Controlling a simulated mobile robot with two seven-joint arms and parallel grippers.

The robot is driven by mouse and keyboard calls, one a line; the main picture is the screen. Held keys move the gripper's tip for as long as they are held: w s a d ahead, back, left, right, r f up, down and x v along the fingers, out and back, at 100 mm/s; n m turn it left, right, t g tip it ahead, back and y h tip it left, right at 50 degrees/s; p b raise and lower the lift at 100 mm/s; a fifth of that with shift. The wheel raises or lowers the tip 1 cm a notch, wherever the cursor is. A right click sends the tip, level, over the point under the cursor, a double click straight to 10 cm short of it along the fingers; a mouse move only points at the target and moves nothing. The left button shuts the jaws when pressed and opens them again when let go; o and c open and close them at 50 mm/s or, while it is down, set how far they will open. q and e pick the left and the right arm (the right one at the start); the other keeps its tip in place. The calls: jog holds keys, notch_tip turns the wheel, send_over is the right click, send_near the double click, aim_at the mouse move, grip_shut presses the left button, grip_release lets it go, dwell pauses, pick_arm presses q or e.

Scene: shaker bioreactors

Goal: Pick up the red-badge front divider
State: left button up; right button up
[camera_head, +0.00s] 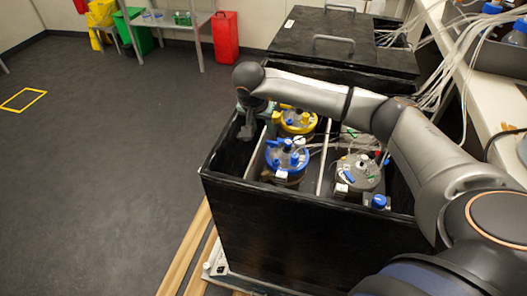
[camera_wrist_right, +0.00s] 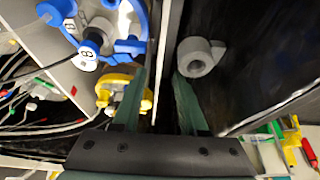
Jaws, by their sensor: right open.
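Pale upright dividers stand inside the black box. The left one (camera_head: 258,152) runs beside the blue-capped vessel, and another (camera_head: 325,158) stands right of it. In the right wrist view the left divider (camera_wrist_right: 168,50) shows edge-on as a thin light strip between the fingertips; I see no badge on it. My right gripper (camera_head: 247,130) points down into the box's left side. Its green fingers (camera_wrist_right: 158,85) are open, apart on either side of the strip. My left gripper is not in view.
A blue-ringed vessel (camera_head: 287,158), a yellow-ringed vessel (camera_head: 298,121) and a grey-lidded vessel (camera_head: 357,174) stand in the box (camera_head: 270,230). A grey cylinder (camera_wrist_right: 197,57) lies close right of the fingers. Tubes cross the vessels.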

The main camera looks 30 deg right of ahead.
aim_at(264, 132)
jog(key=x, duration=0.5)
jog(key=shift+b, duration=0.35)
grip_shut()
dwell(1.0)
